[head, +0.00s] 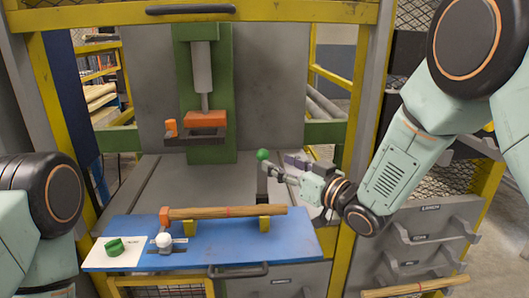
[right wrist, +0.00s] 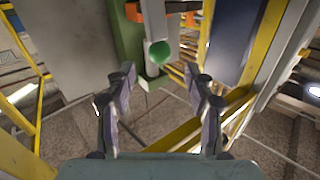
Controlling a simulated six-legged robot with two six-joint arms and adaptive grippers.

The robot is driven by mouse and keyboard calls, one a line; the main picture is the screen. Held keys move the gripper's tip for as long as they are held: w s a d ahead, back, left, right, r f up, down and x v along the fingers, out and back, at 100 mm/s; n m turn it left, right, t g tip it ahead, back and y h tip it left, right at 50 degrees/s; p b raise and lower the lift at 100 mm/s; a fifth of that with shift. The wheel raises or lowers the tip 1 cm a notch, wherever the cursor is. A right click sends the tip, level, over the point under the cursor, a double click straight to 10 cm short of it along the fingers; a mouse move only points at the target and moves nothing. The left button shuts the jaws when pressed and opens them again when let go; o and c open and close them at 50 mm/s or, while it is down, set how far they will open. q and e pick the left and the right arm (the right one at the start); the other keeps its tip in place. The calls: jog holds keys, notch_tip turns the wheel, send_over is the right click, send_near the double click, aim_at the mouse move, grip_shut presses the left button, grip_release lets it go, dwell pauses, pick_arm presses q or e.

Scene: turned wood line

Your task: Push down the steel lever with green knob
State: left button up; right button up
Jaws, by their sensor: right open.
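The steel lever (head: 262,183) stands upright to the right of the press, with its round green knob (head: 262,155) on top. My right gripper (head: 272,172) is close beside the knob, to its right in the head view. In the right wrist view the green knob (right wrist: 159,52) shows beyond and between the two spread fingertips (right wrist: 160,75), with nothing held between them. I cannot tell whether a finger touches the lever. My left arm shows at the left edge of the head view, but its gripper is out of sight.
A green press with an orange block (head: 206,118) stands behind. Yellow frame posts (head: 358,110) and grey drawers (head: 432,232) are at right.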

aim_at(268, 158)
jog(key=x, duration=0.6)
jog(key=shift+w+d+f, duration=0.1)
jog(key=shift+f, duration=0.15)
jog(key=shift+w+a, duration=0.25)
jog(key=shift+a, duration=0.05)
jog(key=shift+a+r, duration=0.25)
jog(key=shift+w+d+f, duration=0.15)
jog(key=shift+w, duration=0.1)
jog(key=shift+c, duration=1.4)
jog(key=shift+s, duration=0.15)
jog(key=c, duration=0.4)
grip_shut()
